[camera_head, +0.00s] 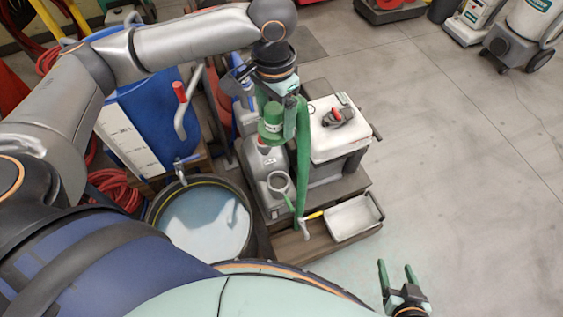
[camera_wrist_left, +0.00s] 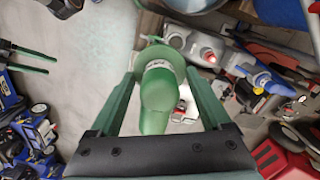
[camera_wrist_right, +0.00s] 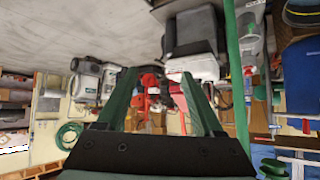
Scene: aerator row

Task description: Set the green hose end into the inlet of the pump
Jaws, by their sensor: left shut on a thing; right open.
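My left gripper (camera_head: 284,90) is shut on the green hose end (camera_head: 271,123), a green cylinder with a wide collar and a pale label. In the left wrist view the hose end (camera_wrist_left: 157,95) sits between the two fingers. The green hose (camera_head: 303,150) hangs down from it on the right. The grey pump (camera_head: 257,168) stands on a low platform below. Its round open inlet (camera_head: 279,183) faces up, nearer the front than the hose end; the two are apart. My right gripper (camera_head: 397,280) is open and empty over the floor at the lower right.
A black tub of water (camera_head: 205,222) stands left of the pump. A white-topped case (camera_head: 338,130) with a red-and-grey item is right of it, and a shallow white tray (camera_head: 352,217) is in front.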

